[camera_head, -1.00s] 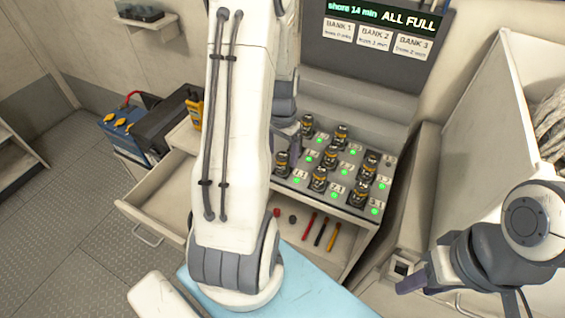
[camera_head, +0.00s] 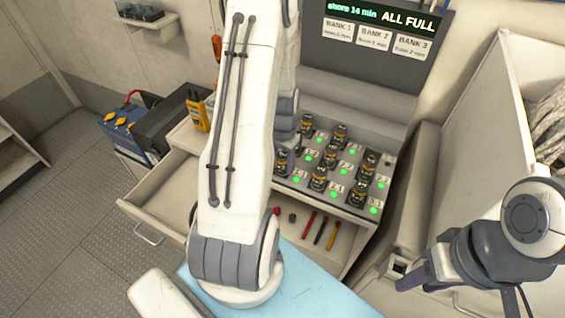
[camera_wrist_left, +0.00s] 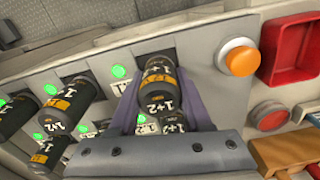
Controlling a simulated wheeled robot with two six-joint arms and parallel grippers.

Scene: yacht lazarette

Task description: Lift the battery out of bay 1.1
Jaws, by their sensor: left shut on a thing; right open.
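Several black batteries with yellow bands and numbers on top stand in the grey charger panel (camera_head: 345,206). My left gripper (camera_wrist_left: 160,100) is shut on one battery (camera_wrist_left: 158,88), its purple fingers on either side of it. In the head view this battery (camera_head: 282,163) appears to be the front-left one, below my left gripper (camera_head: 286,142), partly hidden by my arm. I cannot tell whether it still sits fully in its bay, and its bay label is hidden. My right gripper (camera_head: 411,280) is open and empty at the lower right, away from the panel.
Neighbouring batteries (camera_wrist_left: 75,95) stand close beside the held one. Green lamps glow by the bays. An orange button (camera_wrist_left: 238,57) and a red tray (camera_wrist_left: 290,48) are at the right of the wrist view. An open drawer (camera_head: 160,200) lies left; a display (camera_head: 385,25) reads ALL FULL.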

